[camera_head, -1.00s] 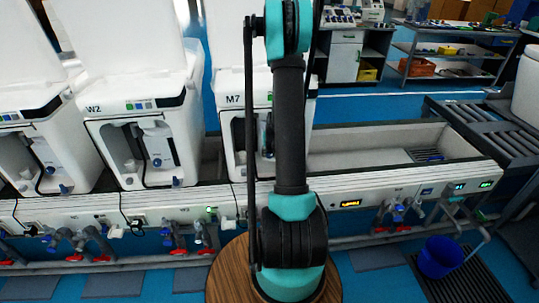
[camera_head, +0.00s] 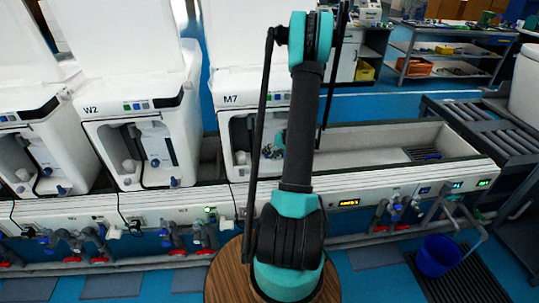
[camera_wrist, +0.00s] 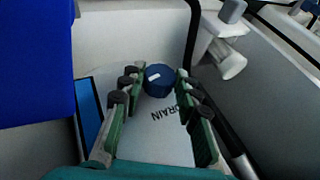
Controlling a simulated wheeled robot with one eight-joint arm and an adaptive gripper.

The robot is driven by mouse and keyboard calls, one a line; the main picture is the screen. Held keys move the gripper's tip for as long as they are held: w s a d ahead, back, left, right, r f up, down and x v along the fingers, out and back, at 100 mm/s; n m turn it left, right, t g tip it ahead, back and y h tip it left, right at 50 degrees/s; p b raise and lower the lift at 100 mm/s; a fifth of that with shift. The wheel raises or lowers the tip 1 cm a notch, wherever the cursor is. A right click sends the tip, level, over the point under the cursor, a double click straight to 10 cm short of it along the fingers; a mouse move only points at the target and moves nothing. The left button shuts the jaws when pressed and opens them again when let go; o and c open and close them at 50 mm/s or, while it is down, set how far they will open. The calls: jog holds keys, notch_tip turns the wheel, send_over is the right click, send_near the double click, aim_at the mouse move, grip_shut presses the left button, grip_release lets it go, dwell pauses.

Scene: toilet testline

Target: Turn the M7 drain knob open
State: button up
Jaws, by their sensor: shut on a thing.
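The M7 machine (camera_head: 257,88) is the white unit right of W2 in the head view, partly hidden by my arm. In the wrist view the blue drain knob (camera_wrist: 158,81) sits at the far end of a pale plate (camera_wrist: 152,142) marked DRAIN, the lettering upside down. A short white mark on the knob slants. My gripper (camera_wrist: 158,76) is shut on the knob, one green finger with dark pads on each side. In the head view my gripper (camera_head: 271,148) is inside the M7 bay, small, and the knob cannot be made out there.
A white pipe fitting (camera_wrist: 226,58) and a dark hose stand right of the knob. A blue panel (camera_wrist: 35,65) is at the left. W2 (camera_head: 145,120) stands left of M7. An open trough (camera_head: 375,150) lies to the right.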

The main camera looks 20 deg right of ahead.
jog(key=o, duration=1.2)
jog(key=shift+c, duration=0.2)
jog(key=v, duration=1.2)
